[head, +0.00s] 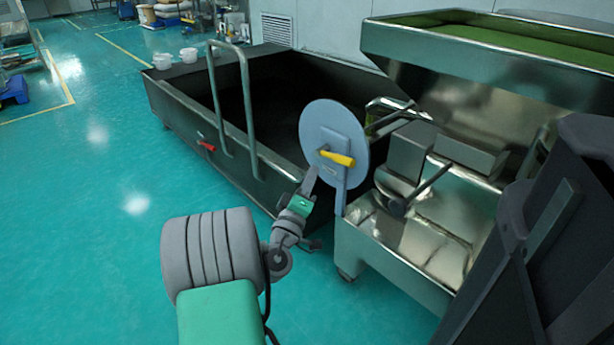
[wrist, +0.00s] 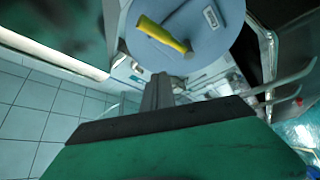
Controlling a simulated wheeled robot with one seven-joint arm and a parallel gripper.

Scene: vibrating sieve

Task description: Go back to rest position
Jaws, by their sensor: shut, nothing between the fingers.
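My gripper (head: 312,176) is shut and empty. It reaches up to just short of the round grey-blue disc (head: 322,125) with a yellow handle (head: 337,158). In the wrist view the narrow closed fingers (wrist: 158,90) point toward the lower edge of the disc (wrist: 205,28), below the yellow handle (wrist: 163,34). The fingers do not hold the handle; whether they touch the disc's edge or its bracket I cannot tell. My arm comes up from the lower left in the head view.
The metal sieve machine (head: 430,225) stands right of my gripper, with a green-topped metal hopper (head: 480,62) above. A large black cart (head: 185,110) with a metal handrail (head: 246,110) and a red lever (head: 207,146) stands behind. The green floor (head: 90,230) at left is clear.

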